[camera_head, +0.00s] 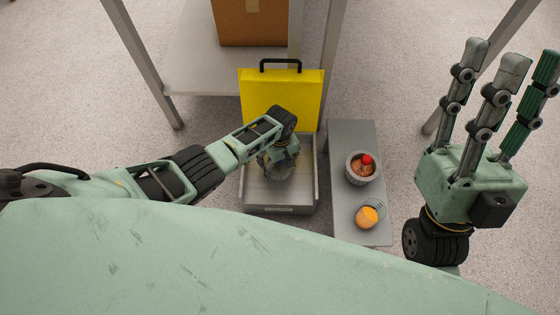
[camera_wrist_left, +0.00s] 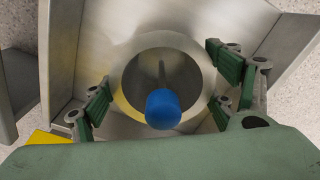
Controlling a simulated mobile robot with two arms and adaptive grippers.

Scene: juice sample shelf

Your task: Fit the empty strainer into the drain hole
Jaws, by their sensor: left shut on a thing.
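The strainer (camera_wrist_left: 178,48) is a round metal cup with a broad rim and a blue knob on a thin stem; no contents show inside it. My left gripper (camera_wrist_left: 165,88) is shut on it, with its green fingers around the rim. In the head view my left gripper (camera_head: 278,166) is over the grey metal basin (camera_head: 280,202) and mostly covers the strainer. The drain hole is hidden, and I cannot tell if the strainer touches the basin floor. My right gripper (camera_head: 513,62) is empty, its fingers spread and pointing up, away from the basin.
A grey bench (camera_head: 360,138) right of the basin holds a round bowl (camera_head: 352,178) with brownish contents and a red ball, and a small container with an orange thing (camera_head: 366,217). A yellow case (camera_head: 283,98) with a black handle stands behind the basin. A cardboard box (camera_head: 240,25) is farther back.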

